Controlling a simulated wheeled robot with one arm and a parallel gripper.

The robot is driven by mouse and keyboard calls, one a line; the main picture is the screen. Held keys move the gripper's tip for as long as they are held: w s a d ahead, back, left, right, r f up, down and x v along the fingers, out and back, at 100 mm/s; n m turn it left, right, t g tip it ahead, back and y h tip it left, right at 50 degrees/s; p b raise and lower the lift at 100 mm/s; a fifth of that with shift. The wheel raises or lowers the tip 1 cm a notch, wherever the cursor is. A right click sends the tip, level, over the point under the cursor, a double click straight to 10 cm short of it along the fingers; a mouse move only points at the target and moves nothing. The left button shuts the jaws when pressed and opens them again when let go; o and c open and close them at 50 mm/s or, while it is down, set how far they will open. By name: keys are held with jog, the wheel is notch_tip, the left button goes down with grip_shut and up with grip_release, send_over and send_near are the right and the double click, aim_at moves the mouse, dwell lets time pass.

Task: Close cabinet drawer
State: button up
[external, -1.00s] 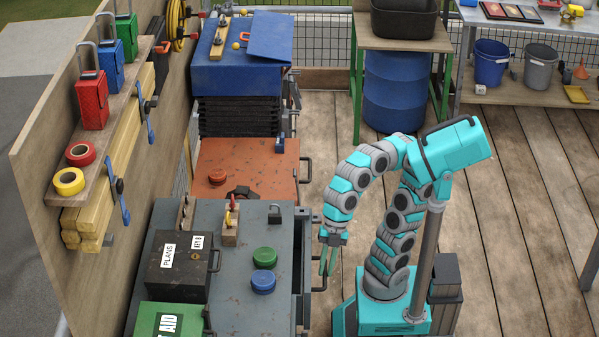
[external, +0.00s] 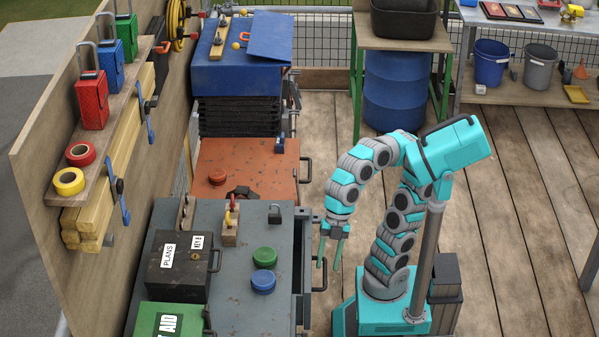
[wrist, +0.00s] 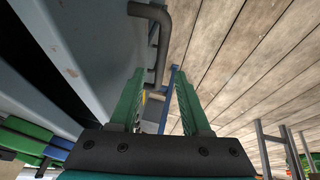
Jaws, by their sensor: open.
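The grey cabinet (external: 188,218) stands left of my arm, with a drawer (external: 307,252) partly out on its right side, leaving a dark gap beside the top. A dark bar handle (external: 323,275) sticks out from the drawer side. My gripper (external: 328,268) hangs just right of the drawer front, fingers pointing down, open and empty. In the wrist view, the two green fingers of my gripper (wrist: 158,75) are spread apart. A dark bent handle (wrist: 158,38) shows beyond the tips, against a grey front (wrist: 95,40). I cannot tell whether the fingers touch it.
The wooden floor (external: 510,200) to the right is clear.

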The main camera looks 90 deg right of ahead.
jog(key=v, duration=0.5)
jog(key=shift+d+r, duration=0.15)
jog(key=shift+r, duration=0.1)
jog(key=shift+r, duration=0.1)
jog(key=shift+w+a+f+h+p, duration=0.2)
jog(key=shift+a+f+h+p, duration=0.45)
jog(key=shift+f+p, duration=0.55)
jog(key=shift+w+a+f+h+p, duration=0.2)
jog(key=shift+a+f+h+p, duration=0.2)
jog(key=shift+f+h+p, duration=0.7)
jog(key=shift+w+a+f+h+p, duration=0.2)
jog(key=shift+a+f+h+p, duration=0.35)
jog(key=shift+f+p, duration=0.8)
jog(key=shift+c, duration=0.4)
grip_shut()
